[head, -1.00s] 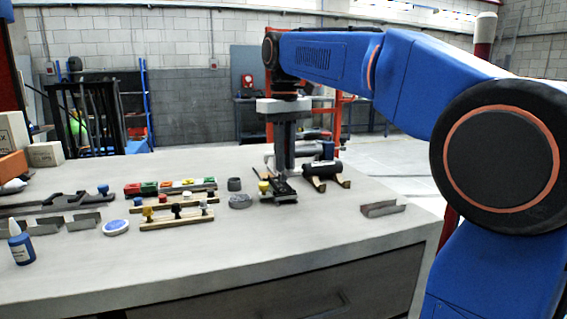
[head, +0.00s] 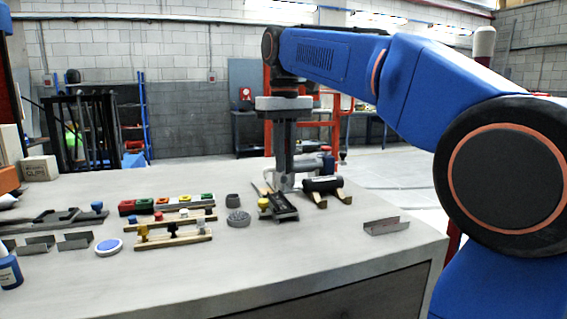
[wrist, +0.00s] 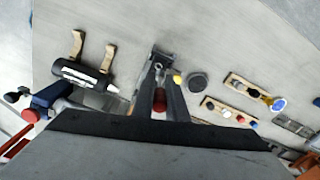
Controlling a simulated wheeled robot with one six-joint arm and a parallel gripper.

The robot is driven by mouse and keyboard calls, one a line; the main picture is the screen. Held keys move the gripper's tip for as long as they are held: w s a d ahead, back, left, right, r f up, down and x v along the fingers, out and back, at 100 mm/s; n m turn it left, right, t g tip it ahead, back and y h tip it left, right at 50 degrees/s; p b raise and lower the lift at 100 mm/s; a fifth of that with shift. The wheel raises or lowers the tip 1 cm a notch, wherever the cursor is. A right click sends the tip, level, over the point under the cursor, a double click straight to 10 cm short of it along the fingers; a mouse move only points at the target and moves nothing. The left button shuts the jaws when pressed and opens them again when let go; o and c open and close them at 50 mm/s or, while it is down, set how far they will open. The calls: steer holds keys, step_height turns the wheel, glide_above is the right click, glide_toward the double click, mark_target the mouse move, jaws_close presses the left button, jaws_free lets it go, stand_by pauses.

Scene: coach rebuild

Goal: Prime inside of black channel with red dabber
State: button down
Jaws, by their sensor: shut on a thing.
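My gripper (head: 284,186) points down over the back of the bench. In the wrist view (wrist: 159,102) its fingers are shut on a small red piece (wrist: 159,99), which looks like the red dabber; the fingers hide most of it. A dark, narrow, channel-like piece (head: 284,209) lies just in front of the gripper in the head view, with a yellow knob (head: 263,203) beside it. I cannot tell for sure that it is the black channel. In the wrist view it is partly behind the fingers. Contact with it cannot be told.
A black cylinder (head: 323,184) rests on wooden supports to the right. Round grey pieces (head: 238,218) and wooden racks of coloured knobs (head: 175,238) stand left. A bent metal piece (head: 384,227) lies near the right edge. The front right of the bench is clear.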

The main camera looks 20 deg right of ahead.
steer(key=shift+r, duration=0.55)
steer(key=shift+w, duration=0.15)
stand_by(0.5)
